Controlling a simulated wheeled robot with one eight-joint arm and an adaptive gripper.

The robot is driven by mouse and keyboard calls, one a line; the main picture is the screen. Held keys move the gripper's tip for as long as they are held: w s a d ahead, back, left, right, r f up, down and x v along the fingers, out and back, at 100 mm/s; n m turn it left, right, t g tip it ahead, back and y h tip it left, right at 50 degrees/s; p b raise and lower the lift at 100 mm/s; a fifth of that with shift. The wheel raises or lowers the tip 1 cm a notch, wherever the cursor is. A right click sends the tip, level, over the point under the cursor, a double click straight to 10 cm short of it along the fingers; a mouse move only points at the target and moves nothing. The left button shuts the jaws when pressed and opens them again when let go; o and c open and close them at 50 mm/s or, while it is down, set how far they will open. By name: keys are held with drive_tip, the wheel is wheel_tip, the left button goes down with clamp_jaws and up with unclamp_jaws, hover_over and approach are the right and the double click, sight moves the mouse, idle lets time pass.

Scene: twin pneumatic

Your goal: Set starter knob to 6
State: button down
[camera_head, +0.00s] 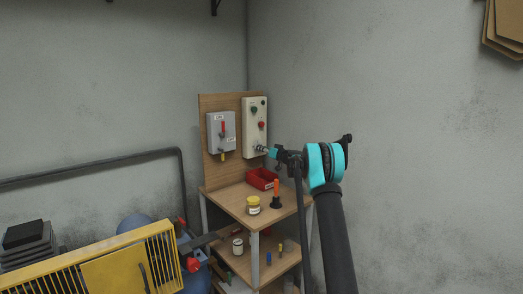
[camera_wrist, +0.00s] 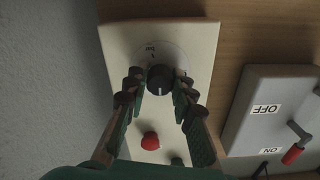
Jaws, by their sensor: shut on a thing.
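The starter knob (camera_wrist: 159,79) is a round black knob with a pale pointer line, on a light dial plate marked with small figures too small to read for certain. It sits on a cream control box (camera_head: 254,117), which also fills the middle of the wrist view (camera_wrist: 120,38). My gripper (camera_wrist: 160,88) has one finger on each side of the knob and is shut on it. In the head view my gripper (camera_head: 272,153) reaches from the right to the lower part of the box, and the knob is mostly hidden there.
A red button (camera_wrist: 150,141) and a green button (camera_head: 254,110) are on the same box. A grey switch box (camera_head: 221,131) with a red lever is beside it on the wooden board.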

drive_tip(key=c, duration=1.3)
unclamp_jaws()
drive_tip(key=shift+o, duration=0.2)
drive_tip(key=v, duration=1.2)
